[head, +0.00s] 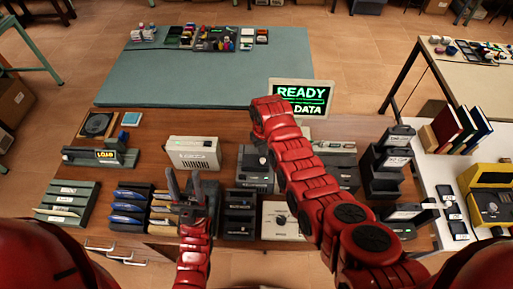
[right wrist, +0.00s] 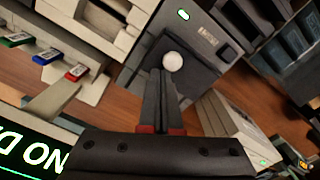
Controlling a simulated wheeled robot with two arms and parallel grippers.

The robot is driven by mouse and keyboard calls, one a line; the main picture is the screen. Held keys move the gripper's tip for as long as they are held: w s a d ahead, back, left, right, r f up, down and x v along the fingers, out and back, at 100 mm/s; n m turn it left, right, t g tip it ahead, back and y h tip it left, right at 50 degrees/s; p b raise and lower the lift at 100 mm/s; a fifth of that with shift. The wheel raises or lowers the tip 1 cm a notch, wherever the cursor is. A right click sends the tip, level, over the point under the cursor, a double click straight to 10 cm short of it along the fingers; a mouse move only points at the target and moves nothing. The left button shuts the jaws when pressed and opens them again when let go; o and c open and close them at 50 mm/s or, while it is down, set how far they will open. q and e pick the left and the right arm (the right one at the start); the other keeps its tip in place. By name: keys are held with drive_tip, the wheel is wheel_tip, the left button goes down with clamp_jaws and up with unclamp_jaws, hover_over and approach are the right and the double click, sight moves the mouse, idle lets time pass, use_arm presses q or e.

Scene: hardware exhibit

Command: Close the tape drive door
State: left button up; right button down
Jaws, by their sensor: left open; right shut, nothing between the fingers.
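In the head view the tape drive (head: 254,178) appears to be the dark box left of my right arm. My right gripper (right wrist: 164,74) is shut and empty, its tips just below the knob; contact is unclear. The head view hides its fingers. My left gripper (head: 184,184) is open and empty over the bench front.
A monitor (head: 302,97) reading READY and DATA stands behind my right arm. A pale box (head: 194,153) stands left of the drive. Trays of blue cartridges (head: 127,208) and stacked dark bins (head: 384,165) flank the work area. A teal mat (head: 200,75) has free room.

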drive_tip(key=shift+w+b, duration=0.25)
drive_tip(key=shift+b, duration=0.25)
drive_tip(key=shift+r+p, duration=1)
drive_tip(key=shift+r, duration=2.55)
